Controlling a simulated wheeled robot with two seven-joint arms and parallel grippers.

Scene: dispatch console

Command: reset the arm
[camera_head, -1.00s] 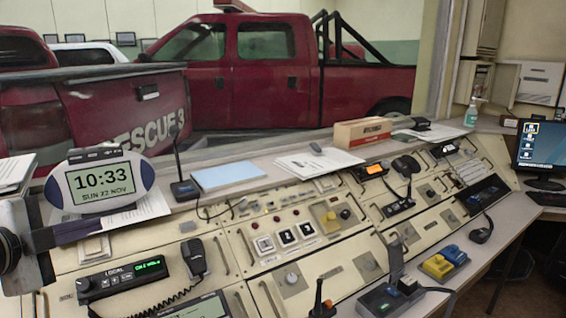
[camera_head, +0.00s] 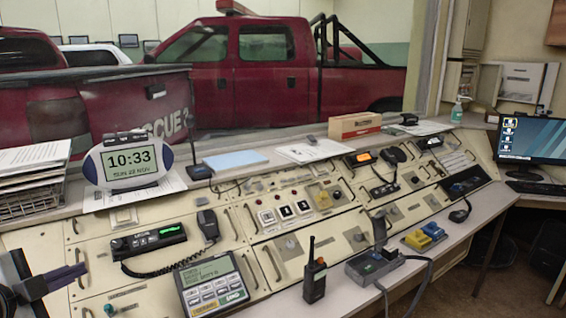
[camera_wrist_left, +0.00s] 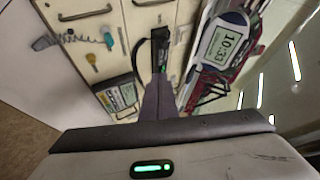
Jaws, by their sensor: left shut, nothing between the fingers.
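My left gripper (camera_head: 80,271) comes in at the lower left of the head view, low in front of the console's left end. Its purple-grey fingers are shut, with nothing between them. In the left wrist view the closed fingers (camera_wrist_left: 158,98) point toward the console face. They are apart from the radio unit in the head view (camera_head: 148,240), which has a green display and also shows in the wrist view (camera_wrist_left: 160,50). My right gripper is not in view.
The sloped console (camera_head: 205,262) fills the front. A paper stack (camera_head: 32,180) lies at the left. A monitor (camera_head: 532,140) is at the right.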

